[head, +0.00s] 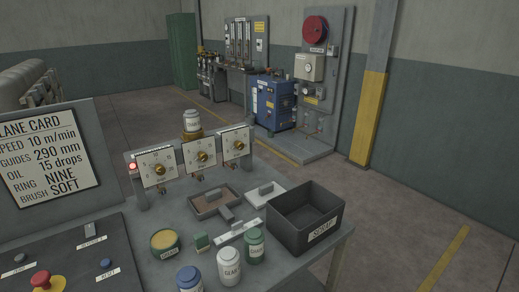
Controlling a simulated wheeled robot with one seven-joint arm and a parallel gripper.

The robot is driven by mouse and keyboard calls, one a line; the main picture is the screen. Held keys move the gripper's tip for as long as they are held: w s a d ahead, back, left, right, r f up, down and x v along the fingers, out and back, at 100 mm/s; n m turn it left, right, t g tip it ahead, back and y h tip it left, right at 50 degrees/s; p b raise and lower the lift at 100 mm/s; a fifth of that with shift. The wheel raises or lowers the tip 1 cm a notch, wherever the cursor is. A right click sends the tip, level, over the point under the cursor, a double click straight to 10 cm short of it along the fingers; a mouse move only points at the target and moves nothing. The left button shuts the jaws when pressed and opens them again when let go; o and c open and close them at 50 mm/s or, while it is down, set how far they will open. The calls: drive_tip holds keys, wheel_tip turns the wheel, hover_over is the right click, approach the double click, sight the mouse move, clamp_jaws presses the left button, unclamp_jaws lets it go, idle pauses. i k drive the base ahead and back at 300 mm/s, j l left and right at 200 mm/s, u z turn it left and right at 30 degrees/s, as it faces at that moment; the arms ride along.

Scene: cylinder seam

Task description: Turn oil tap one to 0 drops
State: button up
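Three white dial plates stand in a row at the back of the grey bench in the head view. Each has a brass knob at its middle: the left dial (159,169), the middle dial (202,157) and the right dial (238,146). Small brass fittings hang below the plates. The plate markings are too small to read, so I cannot tell which is oil tap one or where each knob points. A red lamp (132,166) glows beside the left dial. My gripper is not in view.
A lane card (49,156) reads oil 15 drops. A labelled jar (192,121) stands behind the dials. In front are a brown-lined tray (199,213), a dark scrap bin (283,222), several jars, including a white one (229,266), and a red button (41,280).

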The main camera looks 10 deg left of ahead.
sight(160, 170)
drive_tip(key=u, duration=1.5)
